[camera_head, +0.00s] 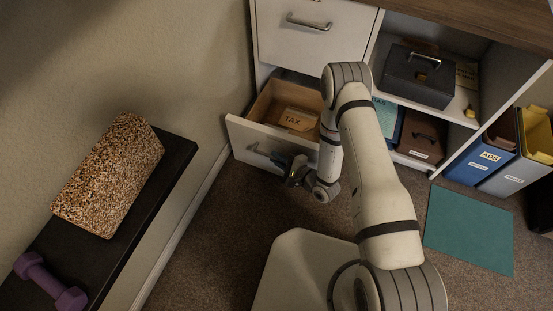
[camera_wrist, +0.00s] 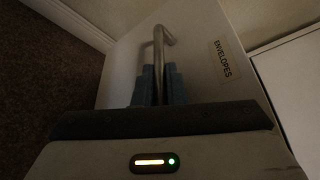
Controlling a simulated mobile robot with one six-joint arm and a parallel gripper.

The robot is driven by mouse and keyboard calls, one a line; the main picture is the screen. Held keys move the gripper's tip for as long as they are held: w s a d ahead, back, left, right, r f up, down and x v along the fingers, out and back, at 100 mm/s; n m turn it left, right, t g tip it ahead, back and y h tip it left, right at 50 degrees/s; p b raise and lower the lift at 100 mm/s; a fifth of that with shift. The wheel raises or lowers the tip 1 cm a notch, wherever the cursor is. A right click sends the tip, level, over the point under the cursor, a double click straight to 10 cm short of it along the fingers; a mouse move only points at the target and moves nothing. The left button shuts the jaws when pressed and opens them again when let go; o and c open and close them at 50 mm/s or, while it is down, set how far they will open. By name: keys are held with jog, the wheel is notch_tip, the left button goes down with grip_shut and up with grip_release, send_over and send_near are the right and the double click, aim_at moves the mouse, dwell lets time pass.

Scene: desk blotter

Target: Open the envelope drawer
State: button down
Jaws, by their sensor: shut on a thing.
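The envelope drawer (camera_head: 240,133) is the low white drawer of the cabinet, and it stands pulled out in the head view. A tan item marked TAX (camera_head: 298,119) lies inside it. In the wrist view the drawer front carries a label reading ENVELOPES (camera_wrist: 222,59). Its metal bar handle (camera_wrist: 163,36) runs between my two blue fingers. My gripper (camera_wrist: 157,88) is shut on this handle. In the head view my gripper (camera_head: 278,159) is at the drawer front, and my arm hides the drawer's right part.
Above is a shut drawer (camera_head: 310,38). A teal mat (camera_head: 469,228) lies on the carpet. A dark bench (camera_head: 110,240) with a speckled block (camera_head: 112,178) and purple dumbbell (camera_head: 48,284) is left.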

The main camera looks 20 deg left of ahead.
jog(key=shift+s+d, duration=0.1)
jog(key=shift+d, duration=0.05)
jog(key=c, duration=1.5)
grip_release()
jog(key=p+v, duration=0.2)
jog(key=v, duration=0.5)
jog(key=shift+s+d, duration=0.2)
jog(key=shift+d, duration=0.1)
jog(key=shift+s, duration=0.1)
